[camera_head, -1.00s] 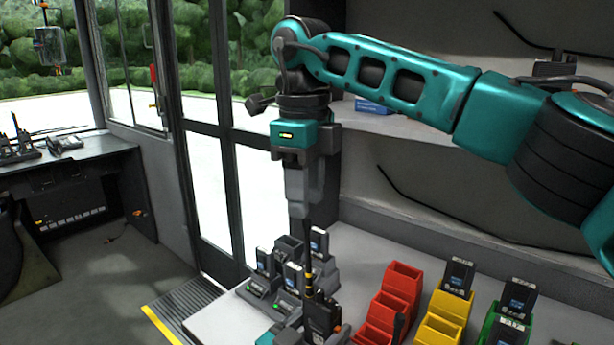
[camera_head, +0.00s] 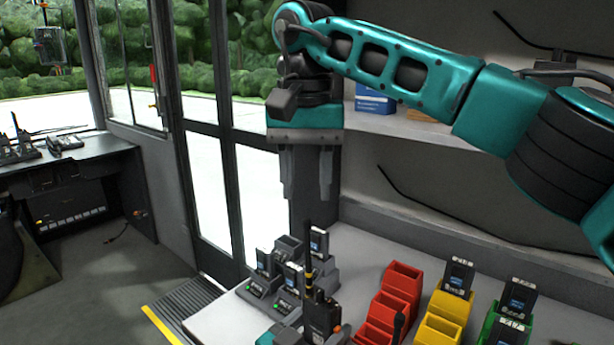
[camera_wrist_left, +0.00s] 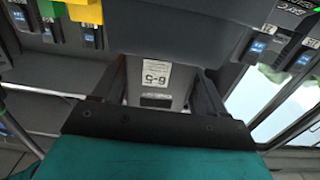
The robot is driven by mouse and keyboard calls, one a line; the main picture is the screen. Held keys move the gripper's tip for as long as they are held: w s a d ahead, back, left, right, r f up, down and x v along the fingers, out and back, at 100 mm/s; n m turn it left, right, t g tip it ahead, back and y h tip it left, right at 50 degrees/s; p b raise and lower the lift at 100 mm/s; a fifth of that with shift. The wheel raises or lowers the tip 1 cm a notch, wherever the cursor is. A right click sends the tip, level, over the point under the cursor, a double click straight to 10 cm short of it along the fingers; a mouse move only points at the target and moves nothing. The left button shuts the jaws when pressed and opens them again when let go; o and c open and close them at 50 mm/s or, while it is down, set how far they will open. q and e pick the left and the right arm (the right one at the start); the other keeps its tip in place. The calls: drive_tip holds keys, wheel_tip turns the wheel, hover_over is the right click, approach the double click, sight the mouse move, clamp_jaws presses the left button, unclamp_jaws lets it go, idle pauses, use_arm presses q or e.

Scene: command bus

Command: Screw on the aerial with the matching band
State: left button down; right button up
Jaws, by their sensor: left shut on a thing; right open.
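A dark handset radio (camera_head: 322,316) stands upright at the bottom of the head view. My left gripper (camera_wrist_left: 154,92) is shut on it. The left wrist view shows a pale label on the radio's body (camera_wrist_left: 157,77). A thin black aerial (camera_head: 308,240) with a yellow band stands upright at the top of the radio. The exact joint is too small to judge. My right gripper (camera_head: 307,190) is open and empty, pointing down above the aerial's tip, clear of it. The left gripper's fingers are mostly hidden in the head view.
Charger cradles with radios (camera_head: 288,275) stand left of the aerial. Red bins (camera_head: 403,283), yellow bins (camera_head: 452,307) and green bins (camera_head: 490,325) stand on the right; radios sit in some yellow and green ones. A blue box (camera_head: 375,106) is on the shelf behind my right arm.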

drive_tip(key=n, duration=0.3)
drive_tip(key=shift+r+n, duration=0.1)
drive_tip(key=shift+n, duration=0.2)
drive_tip(key=n, duration=0.4)
drive_tip(key=shift+r, duration=0.15)
wheel_tip(320, 180, down, 12)
drive_tip(key=shift+d, duration=0.1)
drive_tip(key=shift+c, duration=0.2)
clamp_jaws()
idle(0.4)
